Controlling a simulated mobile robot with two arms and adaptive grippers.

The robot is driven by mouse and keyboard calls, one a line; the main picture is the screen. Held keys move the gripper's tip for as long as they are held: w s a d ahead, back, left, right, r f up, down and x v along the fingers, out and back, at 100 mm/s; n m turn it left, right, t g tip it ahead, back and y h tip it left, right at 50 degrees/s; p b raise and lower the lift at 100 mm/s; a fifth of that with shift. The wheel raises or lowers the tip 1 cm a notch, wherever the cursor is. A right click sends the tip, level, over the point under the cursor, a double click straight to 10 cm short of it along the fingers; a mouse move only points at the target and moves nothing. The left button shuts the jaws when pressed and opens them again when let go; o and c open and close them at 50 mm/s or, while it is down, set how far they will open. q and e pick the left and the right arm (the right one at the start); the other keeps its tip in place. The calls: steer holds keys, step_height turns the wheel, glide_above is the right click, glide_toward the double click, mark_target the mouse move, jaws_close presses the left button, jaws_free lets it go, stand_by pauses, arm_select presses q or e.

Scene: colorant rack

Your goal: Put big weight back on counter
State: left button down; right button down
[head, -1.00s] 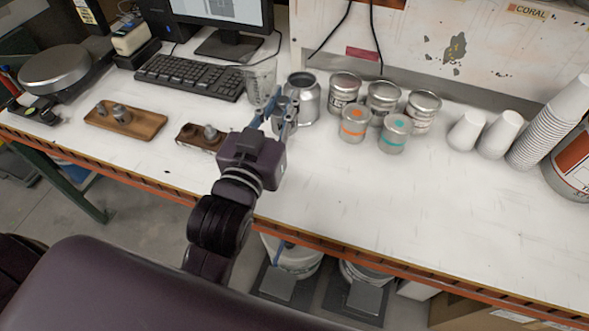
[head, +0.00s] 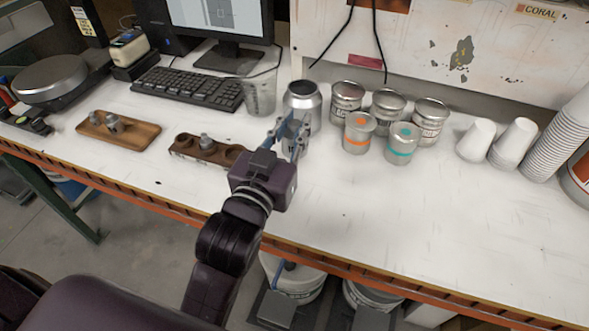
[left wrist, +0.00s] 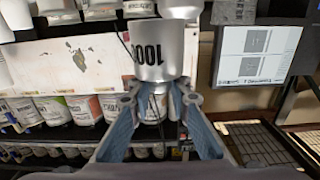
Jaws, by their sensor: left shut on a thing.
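My left gripper (head: 290,132) is shut on the big weight (left wrist: 155,48), a silver cylinder with black digits. The left wrist view shows it upside down, with the fingers (left wrist: 152,98) closed at its narrow neck. In the head view the fingers mostly hide the weight. They are over the white counter (head: 400,205), just right of the dark wooden holder. I cannot tell whether the weight touches the counter. My right gripper is not in view.
The dark wooden holder (head: 185,148) carries a small weight (head: 207,143) and has an empty round hollow. A lighter wooden block (head: 145,133) is further left. A silver canister (head: 303,98) and several cans (head: 357,136) stand close behind. The counter is clear at front right.

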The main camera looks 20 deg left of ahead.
mark_target(290, 151)
arm_select(q)
step_height(290, 151, down, 4)
steer(key=shift+f, duration=0.25)
steer(key=shift+f+b, duration=0.45)
steer(key=shift+f, duration=2.2)
